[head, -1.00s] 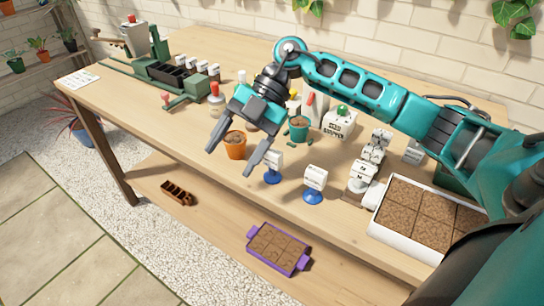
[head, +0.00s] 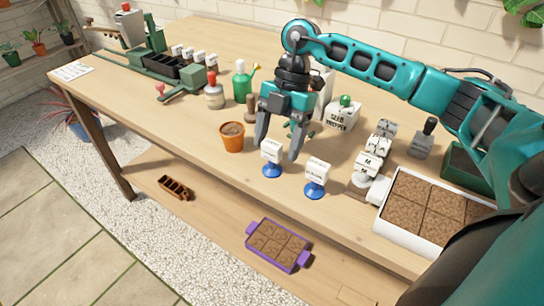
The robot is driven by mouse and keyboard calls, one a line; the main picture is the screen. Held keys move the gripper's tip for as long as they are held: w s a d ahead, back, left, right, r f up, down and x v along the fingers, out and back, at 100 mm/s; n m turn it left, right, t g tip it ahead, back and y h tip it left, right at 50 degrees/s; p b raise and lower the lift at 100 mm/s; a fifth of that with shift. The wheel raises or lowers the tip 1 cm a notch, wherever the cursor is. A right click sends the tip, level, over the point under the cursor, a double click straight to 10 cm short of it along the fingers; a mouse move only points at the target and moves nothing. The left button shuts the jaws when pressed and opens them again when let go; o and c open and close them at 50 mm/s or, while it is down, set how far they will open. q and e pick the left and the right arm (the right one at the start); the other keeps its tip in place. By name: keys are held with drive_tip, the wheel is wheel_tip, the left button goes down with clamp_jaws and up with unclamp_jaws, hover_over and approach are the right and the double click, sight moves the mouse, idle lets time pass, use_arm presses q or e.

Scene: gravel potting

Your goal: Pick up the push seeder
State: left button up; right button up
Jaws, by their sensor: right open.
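My right gripper (head: 280,146) is open and empty, pointing down over the front middle of the table. Its fingertips are just behind and above a white label block on a blue stand (head: 272,158). I cannot tell for sure which thing is the push seeder. Candidates are a grey block with a black knob (head: 422,138), right of the gripper, and a bottle with a red top (head: 214,92), left of it. A brown upright handle (head: 251,107) stands just left of the gripper. A small green pot is partly hidden behind the fingers. My left gripper is not in view.
An orange pot (head: 231,137) stands left of the gripper. A second blue-stand label (head: 316,178), a seed hopper box (head: 342,118) and a white soil tray (head: 383,218) are on the right. Green machinery (head: 150,66) fills the far left.

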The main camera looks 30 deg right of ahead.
sight(270, 160)
drive_tip(key=x, duration=0.5)
drive_tip(key=shift+a+r+b, duration=0.2)
drive_tip(key=shift+a+b, duration=0.1)
drive_tip(key=shift+b, duration=0.1)
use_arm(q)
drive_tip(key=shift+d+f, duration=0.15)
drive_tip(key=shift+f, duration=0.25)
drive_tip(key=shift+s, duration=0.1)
use_arm(e)
drive_tip(key=shift+c, duration=0.3)
drive_tip(key=shift+w+r, duration=0.1)
drive_tip(key=c, duration=1)
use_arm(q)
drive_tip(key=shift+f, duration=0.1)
use_arm(e)
drive_tip(key=shift+r, duration=0.7)
use_arm(q)
drive_tip(key=p, duration=0.2)
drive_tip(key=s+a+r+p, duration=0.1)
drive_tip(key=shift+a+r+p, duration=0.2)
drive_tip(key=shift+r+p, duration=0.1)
drive_tip(key=shift+p, duration=0.1)
use_arm(e)
wheel_tip(270, 160, up, 19)
drive_tip(key=shift+f, duration=0.2)
